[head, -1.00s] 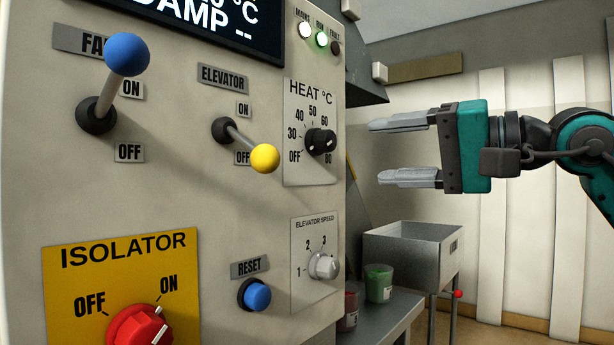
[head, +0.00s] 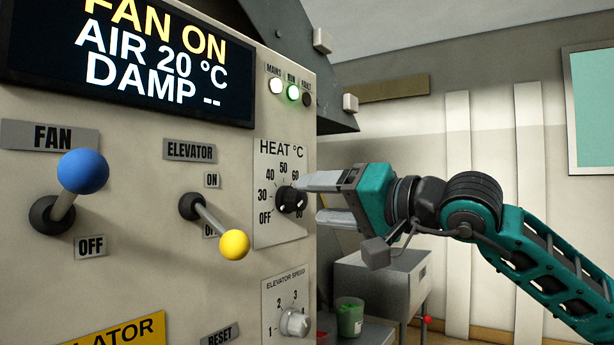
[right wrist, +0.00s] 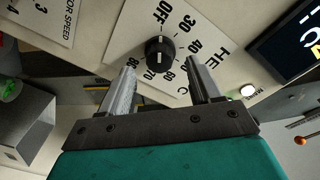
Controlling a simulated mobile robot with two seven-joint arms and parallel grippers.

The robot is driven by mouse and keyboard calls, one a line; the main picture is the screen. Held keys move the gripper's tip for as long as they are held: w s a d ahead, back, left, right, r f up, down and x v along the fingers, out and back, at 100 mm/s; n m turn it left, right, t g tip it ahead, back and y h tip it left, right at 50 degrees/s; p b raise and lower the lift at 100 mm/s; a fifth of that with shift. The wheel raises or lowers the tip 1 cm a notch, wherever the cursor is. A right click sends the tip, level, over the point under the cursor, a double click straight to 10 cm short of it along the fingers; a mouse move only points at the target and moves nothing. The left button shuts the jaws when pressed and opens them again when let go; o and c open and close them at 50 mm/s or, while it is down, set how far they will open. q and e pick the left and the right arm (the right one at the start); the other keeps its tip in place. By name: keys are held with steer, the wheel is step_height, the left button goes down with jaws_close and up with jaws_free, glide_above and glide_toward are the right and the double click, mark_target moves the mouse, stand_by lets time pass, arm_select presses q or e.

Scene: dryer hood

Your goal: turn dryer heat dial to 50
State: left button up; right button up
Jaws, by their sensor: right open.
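The black heat dial (head: 291,200) sits on a white plate marked HEAT °C on the panel's right side. It also shows in the right wrist view (right wrist: 160,53), where its white mark appears to point toward OFF. My right gripper (head: 310,199) is open and empty, close in front of the dial. In the right wrist view, the open fingers (right wrist: 161,72) lie to either side of the dial, with the dial seen between their tips. I cannot tell whether a finger touches it. In the head view, the upper finger covers part of the scale. My left gripper is not in view.
The display (head: 130,60) reads FAN ON, AIR 20 °C, DAMP --. The yellow-knobbed elevator lever (head: 234,245) is left of the dial; the grey elevator speed knob (head: 294,323) is below. The blue-knobbed fan lever (head: 83,172) is farther left. A metal bin (head: 380,285) stands behind right.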

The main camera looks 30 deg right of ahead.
mark_target(302, 201)
steer(key=shift+p+x, duration=0.5)
steer(key=shift+x, duration=1.15)
steer(key=c, duration=1)
